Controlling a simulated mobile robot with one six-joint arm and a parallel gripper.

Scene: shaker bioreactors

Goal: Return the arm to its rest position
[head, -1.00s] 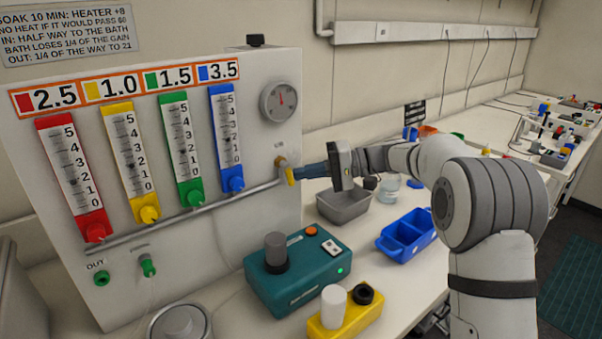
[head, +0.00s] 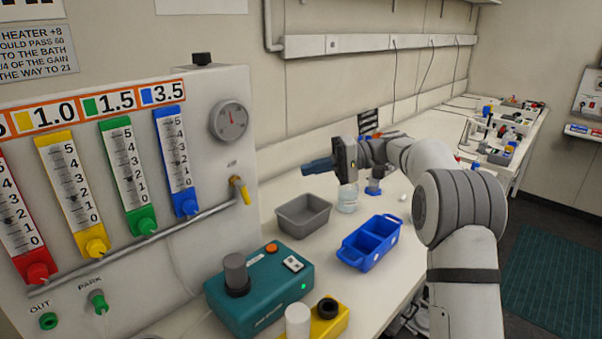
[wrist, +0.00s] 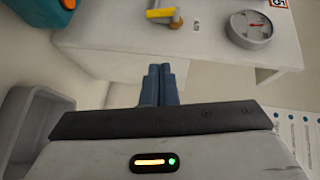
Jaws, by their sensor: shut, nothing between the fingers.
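My gripper (head: 306,167) is raised above the bench at the middle of the head view, its blue fingers pointing left toward the panel. The fingers are shut with nothing between them; they show together in the wrist view (wrist: 161,84). The gripper is clear of the yellow-handled valve (head: 241,190) on the grey panel, with a gap between them. The valve also shows beyond the fingertips in the wrist view (wrist: 163,16). My arm stretches from the right side of the head view.
Below my gripper stand a grey tray (head: 304,216), a clear beaker (head: 347,198) and a blue divided bin (head: 370,243). A teal device (head: 262,290) and a yellow block (head: 327,322) stand in front. The panel (head: 215,160) has a round gauge (head: 229,121).

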